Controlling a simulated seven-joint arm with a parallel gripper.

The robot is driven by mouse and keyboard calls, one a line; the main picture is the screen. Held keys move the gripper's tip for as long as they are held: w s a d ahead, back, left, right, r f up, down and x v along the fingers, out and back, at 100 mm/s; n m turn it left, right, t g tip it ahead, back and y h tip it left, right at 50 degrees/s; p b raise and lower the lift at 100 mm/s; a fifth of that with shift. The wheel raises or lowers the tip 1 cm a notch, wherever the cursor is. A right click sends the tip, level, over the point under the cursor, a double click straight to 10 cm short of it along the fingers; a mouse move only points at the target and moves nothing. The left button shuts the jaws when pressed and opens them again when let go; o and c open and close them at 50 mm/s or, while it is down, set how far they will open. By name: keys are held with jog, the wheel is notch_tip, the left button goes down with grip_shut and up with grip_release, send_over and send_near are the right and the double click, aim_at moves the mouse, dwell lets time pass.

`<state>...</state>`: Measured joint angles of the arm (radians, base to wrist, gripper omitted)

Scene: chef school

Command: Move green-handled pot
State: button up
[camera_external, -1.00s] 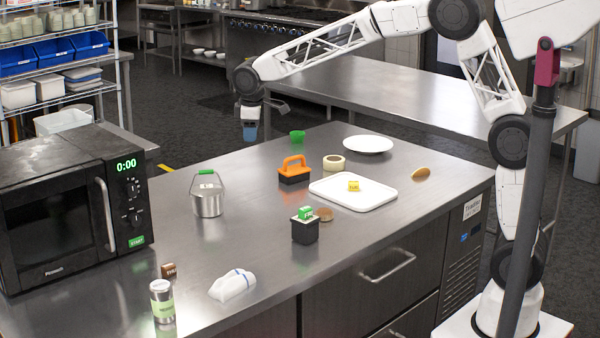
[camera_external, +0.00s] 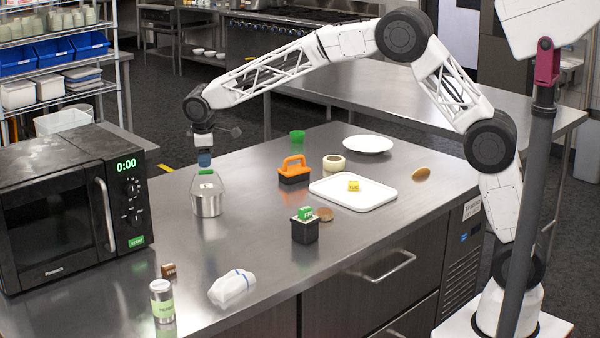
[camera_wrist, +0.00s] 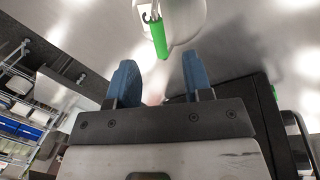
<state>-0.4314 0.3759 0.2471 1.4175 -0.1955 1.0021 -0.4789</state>
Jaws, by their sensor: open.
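The green-handled pot (camera_external: 207,204) is a small metal pot standing upright on the steel counter, right of the microwave. Its thin wire bail rises to a green grip (camera_external: 206,172). My gripper (camera_external: 204,160) is open and empty, pointing down just above the green grip. In the wrist view my gripper's two blue fingers (camera_wrist: 158,82) are spread apart. The green grip (camera_wrist: 159,40) shows beyond the fingertips, between their lines, with part of the pot (camera_wrist: 185,18) behind it. I cannot tell the exact gap between fingers and grip.
The black microwave (camera_external: 62,205) stands close on the left. A white cloth-like item (camera_external: 232,288) lies in front. Counter around the pot is bare.

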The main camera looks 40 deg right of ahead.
aim_at(206, 189)
dwell(0.3)
jog(key=shift+w+d+f, duration=0.15)
jog(key=shift+w+f, duration=0.05)
jog(key=shift+f, duration=1.05)
jog(key=shift+w+d+f, duration=0.1)
jog(key=shift+w+f, duration=0.1)
jog(key=shift+f, duration=1.1)
jog(key=shift+w+d+f, duration=0.15)
jog(key=shift+w+f, duration=0.05)
jog(key=shift+f, duration=1.05)
grip_shut()
